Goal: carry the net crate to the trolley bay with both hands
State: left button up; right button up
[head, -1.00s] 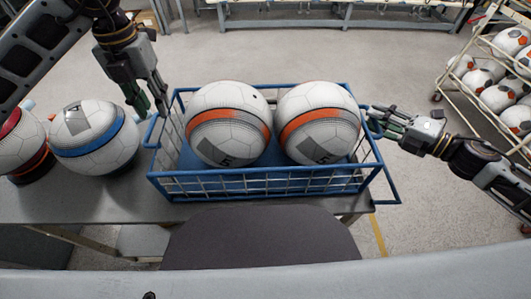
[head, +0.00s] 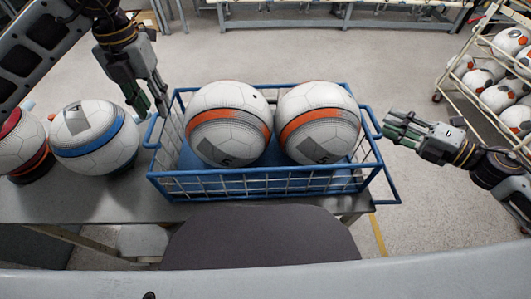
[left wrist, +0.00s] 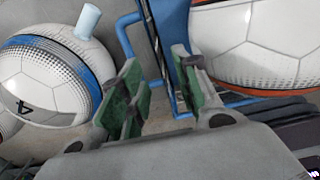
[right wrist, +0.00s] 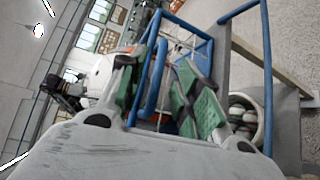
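The net crate (head: 262,185) is a blue wire basket on the grey table, holding two white balls with orange bands (head: 228,124) (head: 318,122). My left gripper (head: 151,112) is open at the crate's left end, above the left handle (head: 152,133). In the left wrist view its green-padded fingers (left wrist: 158,88) are apart, with blue bars close by. My right gripper (head: 388,126) is open just outside the crate's right end. In the right wrist view the blue handle bar (right wrist: 155,80) shows between its spread fingers (right wrist: 160,95). I cannot make out a trolley bay for certain.
A ball with a blue band (head: 95,138) and a red-and-white ball (head: 20,145) stand left of the crate on the table (head: 90,205). A wheeled rack of balls (head: 495,85) stands at the right. The floor (head: 410,70) behind the table is clear.

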jog(key=v, duration=0.7)
jog(key=shift+s+d, duration=0.2)
dwell(0.4)
dwell(0.5)
